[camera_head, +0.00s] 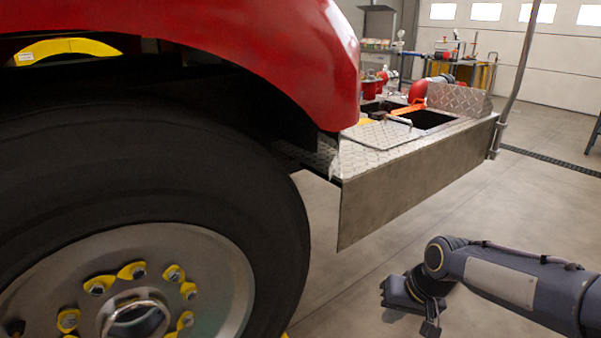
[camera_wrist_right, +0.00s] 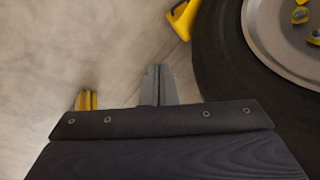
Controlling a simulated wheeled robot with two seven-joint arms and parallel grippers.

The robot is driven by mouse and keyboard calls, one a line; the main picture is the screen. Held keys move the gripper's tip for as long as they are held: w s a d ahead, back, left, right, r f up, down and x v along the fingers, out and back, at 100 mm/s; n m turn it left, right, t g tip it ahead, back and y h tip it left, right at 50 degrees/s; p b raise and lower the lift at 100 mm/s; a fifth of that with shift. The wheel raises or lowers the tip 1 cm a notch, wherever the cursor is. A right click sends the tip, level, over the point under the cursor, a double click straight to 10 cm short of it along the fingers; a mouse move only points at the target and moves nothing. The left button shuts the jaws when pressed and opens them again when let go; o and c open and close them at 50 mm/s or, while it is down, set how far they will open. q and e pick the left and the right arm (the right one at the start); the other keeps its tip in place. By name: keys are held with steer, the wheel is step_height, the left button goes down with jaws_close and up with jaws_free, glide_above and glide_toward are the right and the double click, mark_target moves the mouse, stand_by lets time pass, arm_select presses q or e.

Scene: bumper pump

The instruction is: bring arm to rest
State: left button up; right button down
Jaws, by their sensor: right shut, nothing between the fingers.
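My right arm (camera_head: 520,282) comes in from the lower right in the head view. Its dark right gripper (camera_head: 412,305) hangs low over the open floor, to the right of the big wheel and apart from the truck. In the right wrist view the grey fingers (camera_wrist_right: 158,85) are together and shut, with nothing held. The dark gripper body fills the bottom of that view. My left gripper is not in view.
A red vehicle (camera_head: 290,45) with a large black tyre (camera_head: 285,215) fills the left. Its metal bumper deck (camera_head: 420,180) juts out, with an open compartment and an orange part (camera_head: 407,109). A yellow object (camera_wrist_right: 182,18) lies by the tyre.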

steer(key=s+d+r+t, duration=0.1)
steer(key=s+r+t, duration=0.1)
steer(key=s, duration=0.9)
steer(key=s+d+r+t, duration=0.1)
steer(key=s+r, duration=0.1)
steer(key=s, duration=0.9)
step_height(320, 180, up, 33)
steer(key=p, duration=3.4)
steer(key=shift+w+y, duration=0.15)
steer(key=shift+y, duration=0.15)
steer(key=shift+w+a, duration=0.1)
steer(key=shift+a, duration=0.05)
